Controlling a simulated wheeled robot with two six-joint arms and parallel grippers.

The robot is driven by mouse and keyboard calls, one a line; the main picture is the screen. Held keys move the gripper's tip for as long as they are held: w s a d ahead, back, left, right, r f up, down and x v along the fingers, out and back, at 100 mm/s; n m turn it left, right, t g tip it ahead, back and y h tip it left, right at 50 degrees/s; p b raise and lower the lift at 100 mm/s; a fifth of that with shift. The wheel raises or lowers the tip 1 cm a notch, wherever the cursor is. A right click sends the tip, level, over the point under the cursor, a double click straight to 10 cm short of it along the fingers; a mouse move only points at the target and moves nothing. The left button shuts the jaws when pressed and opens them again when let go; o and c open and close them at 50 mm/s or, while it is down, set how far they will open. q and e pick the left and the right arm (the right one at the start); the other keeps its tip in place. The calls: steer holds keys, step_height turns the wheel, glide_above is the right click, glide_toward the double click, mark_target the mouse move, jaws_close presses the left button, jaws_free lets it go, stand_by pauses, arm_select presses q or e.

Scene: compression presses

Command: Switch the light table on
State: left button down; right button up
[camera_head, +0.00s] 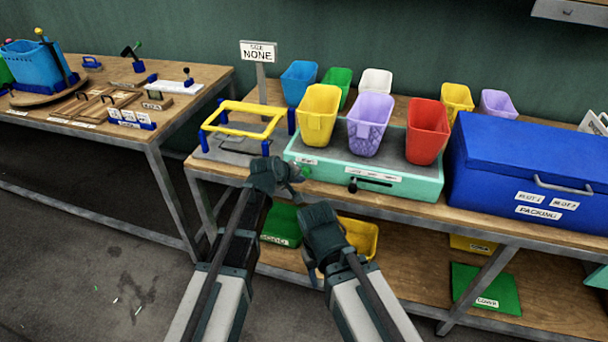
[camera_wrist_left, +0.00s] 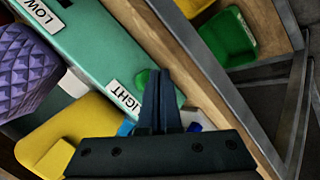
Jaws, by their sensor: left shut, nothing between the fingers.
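The light table is the mint-green box (camera_head: 425,186) with a grey top, on the wooden bench. Its front carries a small light label (camera_head: 306,160), a green button (camera_head: 306,172) at the left end and a black slider knob (camera_head: 353,185) in a slot. My left gripper (camera_head: 292,175) is at the button, shut and empty. In the left wrist view the shut fingers (camera_wrist_left: 157,75) overlap the green button (camera_wrist_left: 142,80) and partly hide it; I cannot tell whether they touch. My right gripper (camera_head: 318,218) hangs in front of the bench; its fingers are not clear.
Yellow (camera_head: 318,115), purple (camera_head: 370,125) and red (camera_head: 427,132) bins stand on the light table. A yellow frame (camera_head: 243,117) on blue posts is to its left, a blue chest (camera_head: 540,150) to its right. The bench edge runs below the button.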

arm_select(q)
steer(key=shift+w, duration=0.15)
steer(key=shift+w+d, duration=0.15)
steer(key=shift+w, duration=0.35)
stand_by(0.8)
steer(key=shift+s, duration=0.65)
steer(key=shift+a, duration=0.2)
steer(key=s, duration=0.2)
steer(key=s+a, duration=0.1)
steer(key=s, duration=0.2)
steer(key=shift+s+a, duration=0.35)
steer(key=shift+a, duration=0.05)
